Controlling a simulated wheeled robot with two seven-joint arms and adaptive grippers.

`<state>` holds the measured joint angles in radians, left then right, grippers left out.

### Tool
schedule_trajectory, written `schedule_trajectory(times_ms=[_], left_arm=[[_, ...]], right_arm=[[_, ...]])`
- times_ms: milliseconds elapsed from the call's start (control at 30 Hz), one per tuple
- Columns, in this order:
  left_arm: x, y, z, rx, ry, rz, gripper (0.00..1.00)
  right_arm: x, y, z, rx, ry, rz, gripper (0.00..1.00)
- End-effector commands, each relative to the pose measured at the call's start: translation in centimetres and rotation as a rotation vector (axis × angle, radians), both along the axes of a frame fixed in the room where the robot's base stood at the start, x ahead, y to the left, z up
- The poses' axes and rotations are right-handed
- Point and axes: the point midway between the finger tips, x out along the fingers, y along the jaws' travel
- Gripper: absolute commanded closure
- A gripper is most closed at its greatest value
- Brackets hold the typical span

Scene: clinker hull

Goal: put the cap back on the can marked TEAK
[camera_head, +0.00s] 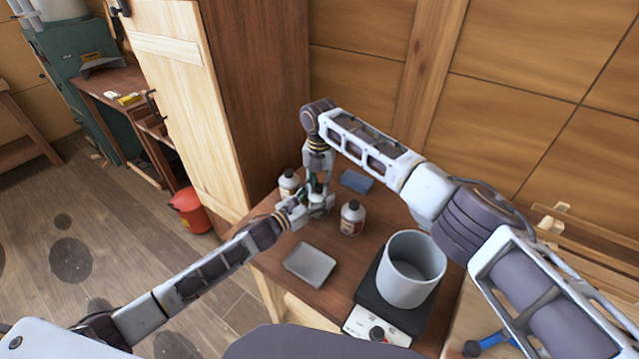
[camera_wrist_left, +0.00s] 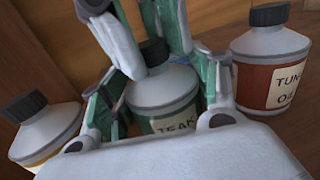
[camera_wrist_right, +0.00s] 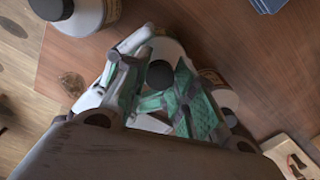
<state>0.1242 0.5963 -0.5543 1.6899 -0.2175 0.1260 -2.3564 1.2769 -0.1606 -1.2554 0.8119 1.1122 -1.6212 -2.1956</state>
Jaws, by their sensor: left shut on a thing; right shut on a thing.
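The can marked TEAK (camera_wrist_left: 165,95) has a grey top and a green label and stands upright in the left wrist view. My left gripper (camera_head: 298,208) is shut around its body. A black cap (camera_wrist_left: 153,52) is at the top of the can. My right gripper (camera_head: 318,192) comes from above and is shut on this cap, which also shows between its fingers in the right wrist view (camera_wrist_right: 160,74). The cap is over the can's neck; I cannot tell if it is fully seated. In the head view the grippers hide most of the can.
A capped TUNG OIL can (camera_head: 351,219) stands to the right, another capped can (camera_head: 289,184) behind left. A blue block (camera_head: 357,180) lies at the back. A grey tray (camera_head: 310,265) and a pot (camera_head: 412,270) on a black hot plate (camera_head: 372,291) are in front.

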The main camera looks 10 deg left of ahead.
Motion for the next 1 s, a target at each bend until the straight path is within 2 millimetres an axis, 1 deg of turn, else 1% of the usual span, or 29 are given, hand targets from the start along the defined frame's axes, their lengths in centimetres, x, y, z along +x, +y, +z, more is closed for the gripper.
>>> schedule_trajectory(times_ms=[167, 800, 1000], left_arm=[[0.03, 0.03, 0.02, 0.000, 0.000, 0.001, 1.00], [0.04, 0.04, 0.02, 0.000, 0.000, 0.001, 1.00], [0.05, 0.05, 0.02, 0.000, 0.000, 0.001, 1.00]], right_arm=[[-0.08, 0.05, -0.03, 0.000, 0.002, -0.119, 1.00], [-0.10, 0.05, -0.08, 0.000, 0.003, -0.681, 1.00], [-0.12, 0.04, -0.10, 0.000, 0.003, -0.801, 1.00]])
